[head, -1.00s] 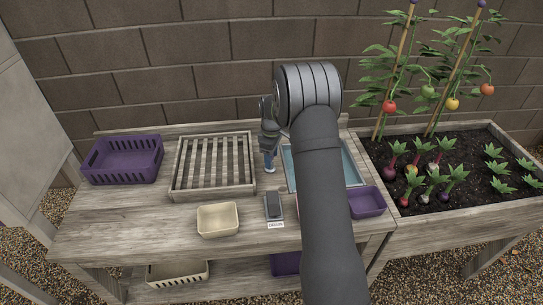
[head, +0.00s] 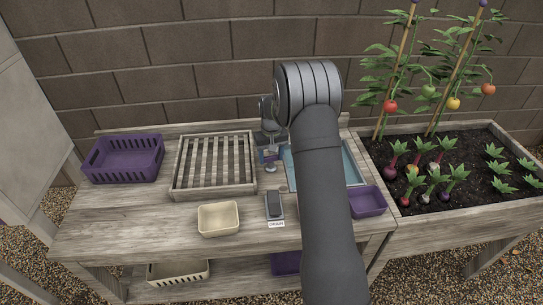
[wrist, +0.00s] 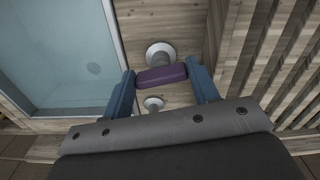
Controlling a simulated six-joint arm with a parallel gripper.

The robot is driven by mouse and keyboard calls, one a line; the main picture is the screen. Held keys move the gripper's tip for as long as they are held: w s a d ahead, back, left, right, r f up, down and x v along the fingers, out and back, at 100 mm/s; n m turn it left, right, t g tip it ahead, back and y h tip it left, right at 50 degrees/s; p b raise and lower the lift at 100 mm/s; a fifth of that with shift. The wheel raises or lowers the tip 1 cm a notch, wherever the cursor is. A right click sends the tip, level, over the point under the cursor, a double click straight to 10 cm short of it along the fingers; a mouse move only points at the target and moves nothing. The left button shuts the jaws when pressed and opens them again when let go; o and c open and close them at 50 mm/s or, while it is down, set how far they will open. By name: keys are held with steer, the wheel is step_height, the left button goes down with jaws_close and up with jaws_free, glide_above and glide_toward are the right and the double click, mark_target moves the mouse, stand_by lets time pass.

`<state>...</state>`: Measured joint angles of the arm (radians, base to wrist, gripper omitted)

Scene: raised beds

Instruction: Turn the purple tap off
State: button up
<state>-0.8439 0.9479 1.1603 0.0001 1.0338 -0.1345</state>
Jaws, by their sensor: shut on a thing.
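The purple tap's handle (wrist: 161,77) is a small purple bar, seen between two blue fingers in the wrist view. My gripper (wrist: 162,78) is shut on it, one finger at each end of the bar. The bar lies roughly across the wrist picture, slightly tilted. Round grey metal parts (wrist: 160,54) show beyond and below the handle. In the head view my gripper (head: 270,153) is at the left edge of the blue basin, with a bit of purple between its fingers. My arm hides part of the basin there.
The blue basin (wrist: 55,55) is to the left in the wrist view, a slatted wooden tray (head: 177,178) to the right. On the bench stand a purple crate (head: 123,160), a cream tub (head: 218,218), a scale (head: 275,208) and a purple tub (head: 367,202). The bench's front left is clear.

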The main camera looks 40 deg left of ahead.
mark_target(271, 157)
steer(key=shift+m, duration=1.1)
steer(key=o, duration=1)
steer(key=shift+r, duration=0.15)
step_height(271, 157, up, 17)
steer(key=shift+r, duration=0.1)
step_height(271, 157, down, 18)
steer(key=shift+r, duration=0.25)
